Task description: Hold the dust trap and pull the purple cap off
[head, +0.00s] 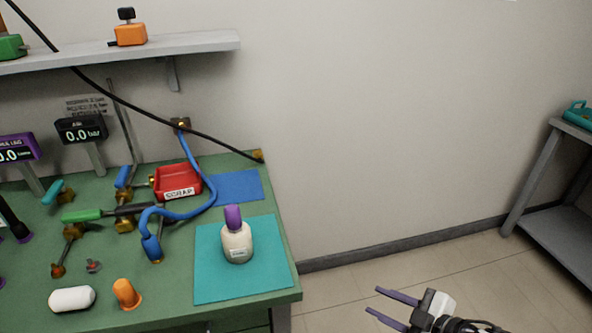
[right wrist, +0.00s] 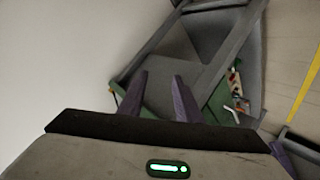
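The dust trap (head: 237,246) is a cream bottle with a small label. It stands upright on the teal mat (head: 211,275) near the right end of the green bench. The purple cap (head: 233,217) sits on its top. My right gripper (head: 372,301) is open and empty, off to the right of the bench over the floor, well apart from the dust trap. In the right wrist view its two purple fingers (right wrist: 160,90) stand apart with nothing between them. My left gripper is not in view.
A red scrap tray (head: 178,182), a blue hose (head: 198,205), a blue mat (head: 238,186), a white capsule (head: 71,299) and an orange plug (head: 126,293) are on the bench. A shelf (head: 200,44) hangs above. A grey rack (head: 535,180) stands far right. Floor between is clear.

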